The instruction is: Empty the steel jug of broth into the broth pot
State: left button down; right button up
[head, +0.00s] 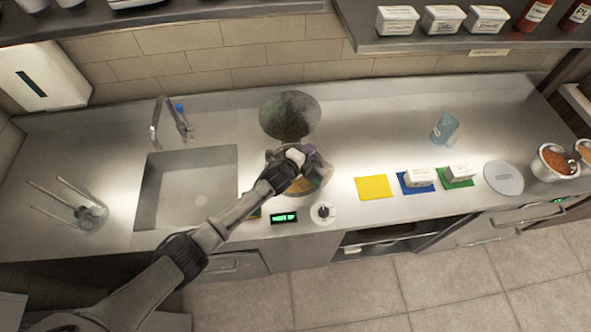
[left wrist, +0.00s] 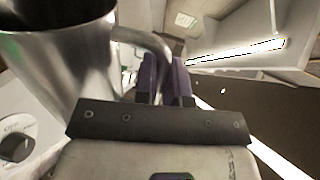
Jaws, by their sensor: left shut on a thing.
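My left gripper (head: 312,160) is over the counter, above a round vessel with yellow-brown contents (head: 303,186) that looks like the broth pot. The arm hides much of the vessel. In the left wrist view the steel jug (left wrist: 70,65) fills the upper left, shiny, with its dark mouth at the top edge. My left gripper (left wrist: 168,85) is shut on the jug's curved handle (left wrist: 150,40). In the head view the jug is mostly hidden by the gripper and arm. I cannot tell how much broth it holds. My right gripper is not in view.
A control knob (head: 322,213) and green display (head: 284,217) are at the counter front. A dark round pan-like thing (head: 290,115) lies behind. The sink (head: 187,188) is left; yellow (head: 374,187), blue (head: 416,188) and green (head: 455,182) mats are right. A bluish jar (head: 444,128) stands farther back.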

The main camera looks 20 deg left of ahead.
aim_at(329, 171)
pick_arm(q)
jog(key=shift+d+f+b, duration=0.1)
jog(key=shift+d+b, duration=0.2)
jog(key=shift+s+d+f+m+b, duration=0.2)
jog(key=shift+d+f+m+b, duration=0.1)
jog(key=shift+d+m+b, duration=0.15)
jog(key=shift+s+d+f+m+b, duration=0.15)
jog(key=shift+d+f+m+b, duration=0.2)
jog(key=shift+d+b, duration=0.15)
jog(key=d+m+b, duration=0.1)
jog(key=s+d+m+y, duration=0.1)
jog(key=d, duration=0.1)
jog(key=d+m+b, duration=0.1)
jog(key=d, duration=0.1)
jog(key=shift+s+d+r+t+b, duration=0.15)
jog(key=shift+s+r+t+b, duration=0.1)
jog(key=shift+s+t+b, duration=0.1)
jog(key=s+d+f+m+t+y+b, duration=0.2)
jog(key=d+f+m+b, duration=0.3)
jog(key=d+m+b, duration=0.2)
jog(key=shift+s+d+f+m+b, duration=0.35)
jog(key=shift+d+m, duration=0.75)
jog(key=shift+m, duration=1.1)
jog(key=shift+s+r, duration=0.1)
